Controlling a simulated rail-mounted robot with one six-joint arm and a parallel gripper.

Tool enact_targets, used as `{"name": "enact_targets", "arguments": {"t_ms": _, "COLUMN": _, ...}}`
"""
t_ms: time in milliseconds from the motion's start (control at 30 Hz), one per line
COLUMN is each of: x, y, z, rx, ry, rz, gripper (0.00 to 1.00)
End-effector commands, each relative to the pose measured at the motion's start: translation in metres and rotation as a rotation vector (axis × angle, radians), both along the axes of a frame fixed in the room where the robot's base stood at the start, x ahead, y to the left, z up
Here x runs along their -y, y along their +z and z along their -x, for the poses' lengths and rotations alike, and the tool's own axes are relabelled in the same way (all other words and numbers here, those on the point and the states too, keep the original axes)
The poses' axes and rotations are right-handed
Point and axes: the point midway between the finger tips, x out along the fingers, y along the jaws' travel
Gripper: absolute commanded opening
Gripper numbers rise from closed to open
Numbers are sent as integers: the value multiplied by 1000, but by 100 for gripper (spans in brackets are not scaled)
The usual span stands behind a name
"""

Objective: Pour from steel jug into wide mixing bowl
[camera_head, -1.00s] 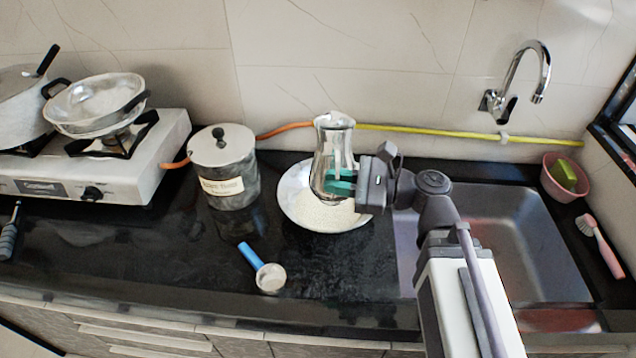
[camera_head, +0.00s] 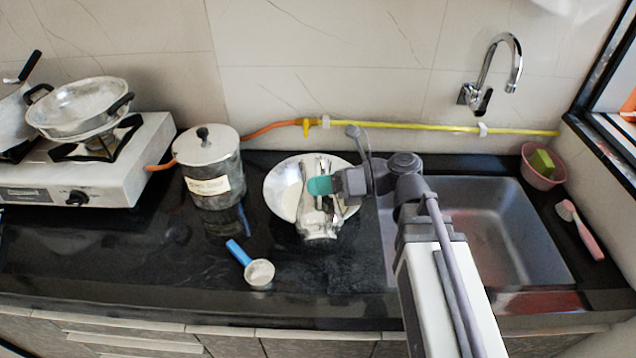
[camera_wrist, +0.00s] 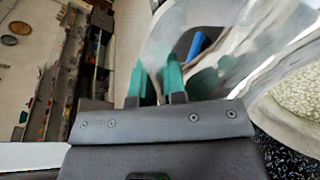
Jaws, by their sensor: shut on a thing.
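The steel jug (camera_head: 318,218) is shiny and tipped well over, with its narrow mouth end toward the counter's front edge. In the head view its mouth overlaps the near rim of the wide mixing bowl (camera_head: 276,190); I cannot tell its height above it. My gripper (camera_head: 320,186) has green fingertips shut on the jug's body, coming from the right. In the wrist view the jug (camera_wrist: 250,45) fills the upper right beside the green fingers (camera_wrist: 158,82). Pale grainy stuff shows at the right there. I cannot see a stream leaving the jug.
A lidded steel canister (camera_head: 210,165) stands left of the bowl. A blue-handled scoop (camera_head: 258,272) lies in front on the black counter. A gas stove (camera_head: 110,165) is at far left. The sink (camera_head: 490,235) lies right, with a pink basket (camera_head: 540,172) and brush (camera_head: 582,230).

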Motion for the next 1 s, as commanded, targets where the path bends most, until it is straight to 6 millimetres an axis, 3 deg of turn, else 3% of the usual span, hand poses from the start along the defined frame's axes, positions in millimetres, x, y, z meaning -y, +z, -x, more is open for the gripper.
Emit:
{"name": "enact_targets", "arguments": {"t_ms": 600, "x": -1, "y": 10, "z": -12, "rx": -164, "ry": -1, "rz": 14, "gripper": 0}}
{"name": "enact_targets", "arguments": {"t_ms": 1000, "x": -1, "y": 10, "z": -12, "rx": -171, "ry": -1, "rz": 14, "gripper": 0}}
